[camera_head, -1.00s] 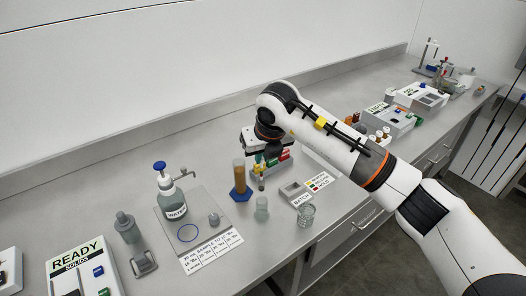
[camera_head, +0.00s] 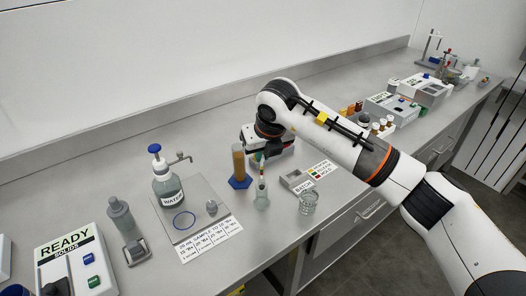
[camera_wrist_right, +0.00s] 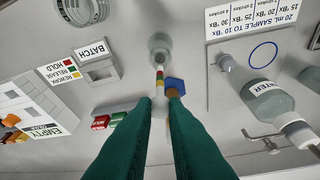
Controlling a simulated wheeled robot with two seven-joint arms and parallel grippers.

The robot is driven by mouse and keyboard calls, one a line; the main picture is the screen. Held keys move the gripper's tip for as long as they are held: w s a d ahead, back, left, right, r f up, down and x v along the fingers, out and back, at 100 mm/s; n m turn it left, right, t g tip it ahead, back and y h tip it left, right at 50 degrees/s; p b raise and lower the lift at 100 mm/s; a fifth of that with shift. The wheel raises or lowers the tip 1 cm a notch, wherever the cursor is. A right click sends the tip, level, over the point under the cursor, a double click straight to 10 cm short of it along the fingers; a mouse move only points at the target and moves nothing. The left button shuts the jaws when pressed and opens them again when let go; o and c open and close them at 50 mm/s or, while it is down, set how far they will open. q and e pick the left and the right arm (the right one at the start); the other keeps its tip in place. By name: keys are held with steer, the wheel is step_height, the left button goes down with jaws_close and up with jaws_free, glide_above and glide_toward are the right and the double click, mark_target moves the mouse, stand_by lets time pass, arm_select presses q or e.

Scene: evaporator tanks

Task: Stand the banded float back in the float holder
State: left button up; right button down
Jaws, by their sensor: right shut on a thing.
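My right gripper (camera_wrist_right: 160,103) is shut on the banded float (camera_wrist_right: 159,79), a thin stick with red, yellow and green bands. The float also shows below the fingers in the head view (camera_head: 262,171). A small clear vessel (camera_head: 262,198), seemingly the float holder, stands on the bench directly under the float; it also shows in the wrist view (camera_wrist_right: 160,49). The float's lower end overlaps the vessel's mouth in the picture. I cannot tell whether it is inside or just above. My left gripper is out of view.
An amber-filled cylinder (camera_head: 238,162) on a blue hexagonal foot stands close left of the vessel. A glass beaker (camera_head: 309,203) and the BATCH tray (camera_head: 297,181) are to the right. The WATER bottle (camera_head: 168,190) and a plate are to the left.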

mark_target(262, 171)
steer(key=shift+f+b, duration=2.05)
steer(key=shift+f, duration=0.6)
steer(key=c, duration=1.4)
jaws_free()
steer(key=shift+o, duration=0.2)
steer(key=b+v, duration=0.1)
steer(key=v, duration=1.1)
steer(key=shift+b, duration=0.3)
